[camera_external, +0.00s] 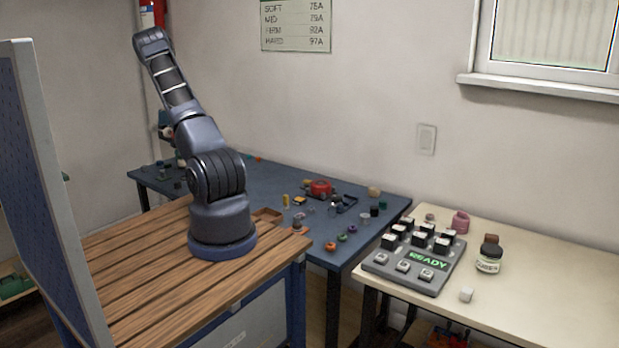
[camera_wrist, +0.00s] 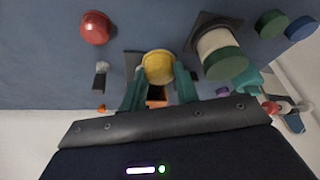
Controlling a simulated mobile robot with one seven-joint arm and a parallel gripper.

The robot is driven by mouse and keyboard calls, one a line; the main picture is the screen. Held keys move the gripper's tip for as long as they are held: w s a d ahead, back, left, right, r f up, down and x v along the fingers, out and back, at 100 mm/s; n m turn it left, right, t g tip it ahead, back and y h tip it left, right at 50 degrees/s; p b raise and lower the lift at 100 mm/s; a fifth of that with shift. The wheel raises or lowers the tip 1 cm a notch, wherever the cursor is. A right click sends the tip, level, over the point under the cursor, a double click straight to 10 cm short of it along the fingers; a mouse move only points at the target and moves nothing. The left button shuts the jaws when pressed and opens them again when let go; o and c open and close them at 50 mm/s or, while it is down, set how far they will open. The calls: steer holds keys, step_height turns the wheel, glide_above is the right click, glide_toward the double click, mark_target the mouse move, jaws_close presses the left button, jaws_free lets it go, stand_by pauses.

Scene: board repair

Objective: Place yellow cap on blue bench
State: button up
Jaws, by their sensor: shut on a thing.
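The yellow cap (camera_wrist: 159,67) is round and shows in the wrist view between the two teal fingers of my gripper (camera_wrist: 159,88). The fingers are shut on its sides. The blue bench (camera_wrist: 45,60) lies below it in the wrist view; I cannot tell the gap between cap and bench. In the external view my arm reaches over the far left part of the blue bench (camera_external: 325,256). My gripper there is mostly hidden behind the arm, and the cap cannot be made out.
Near my gripper are a red round piece (camera_wrist: 96,27), a white cylinder with a green end (camera_wrist: 222,55), and green (camera_wrist: 271,23) and blue (camera_wrist: 300,28) round pieces. Many small parts clutter the bench. A cream table with a keypad (camera_external: 415,258) stands at right.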

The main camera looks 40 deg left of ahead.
steer(key=shift+f, duration=3.2)
steer(key=shift+f, duration=0.1)
steer(key=o, duration=0.9)
steer(key=shift+o, duration=0.2)
steer(key=v, duration=1.2)
steer(key=shift+d, duration=0.15)
